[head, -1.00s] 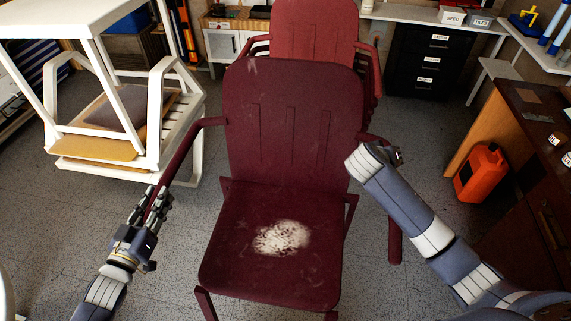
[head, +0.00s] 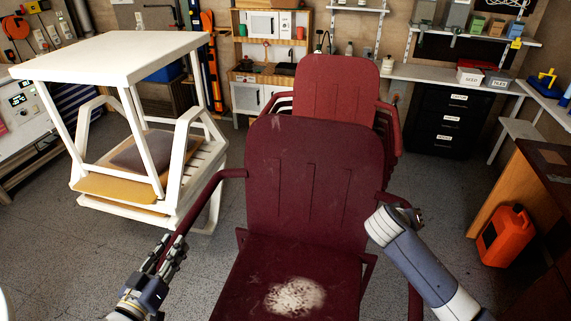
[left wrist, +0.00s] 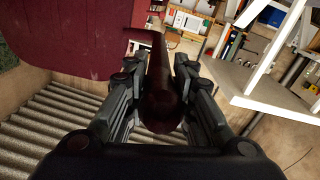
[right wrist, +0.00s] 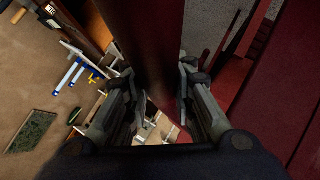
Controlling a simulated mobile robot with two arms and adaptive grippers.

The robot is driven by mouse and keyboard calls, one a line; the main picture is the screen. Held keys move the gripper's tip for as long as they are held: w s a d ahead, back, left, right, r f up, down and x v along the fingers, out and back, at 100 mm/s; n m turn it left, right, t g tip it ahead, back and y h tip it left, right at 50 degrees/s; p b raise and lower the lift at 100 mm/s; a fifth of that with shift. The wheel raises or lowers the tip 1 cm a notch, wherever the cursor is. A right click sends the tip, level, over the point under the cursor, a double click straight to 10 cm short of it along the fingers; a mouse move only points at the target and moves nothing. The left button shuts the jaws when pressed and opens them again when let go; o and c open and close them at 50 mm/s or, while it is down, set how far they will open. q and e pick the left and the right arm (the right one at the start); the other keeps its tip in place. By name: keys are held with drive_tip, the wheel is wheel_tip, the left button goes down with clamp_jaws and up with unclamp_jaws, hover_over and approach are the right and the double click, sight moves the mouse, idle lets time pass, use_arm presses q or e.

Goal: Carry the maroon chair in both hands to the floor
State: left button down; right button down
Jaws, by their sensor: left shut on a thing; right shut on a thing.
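The maroon chair (head: 306,190) faces me in the head view, with a pale worn patch on its seat. My left gripper (head: 166,256) is shut on its left armrest; the left wrist view shows the maroon bar (left wrist: 162,95) between the fingers (left wrist: 160,110). My right gripper (head: 408,216) is at the right armrest; the right wrist view shows the maroon armrest (right wrist: 150,50) between the fingers (right wrist: 158,100). The chair's legs and the front of its seat are out of the head view. I cannot tell how high the chair is above the grey floor (head: 225,275).
A red stack of chairs (head: 335,90) stands right behind the maroon chair. An orange canister (head: 506,236) stands at right by a wooden desk (head: 520,165). Floor is clear between.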

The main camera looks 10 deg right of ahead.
use_arm(q)
drive_tip(key=shift+r, duration=0.35)
use_arm(e)
drive_tip(key=shift+r, duration=0.25)
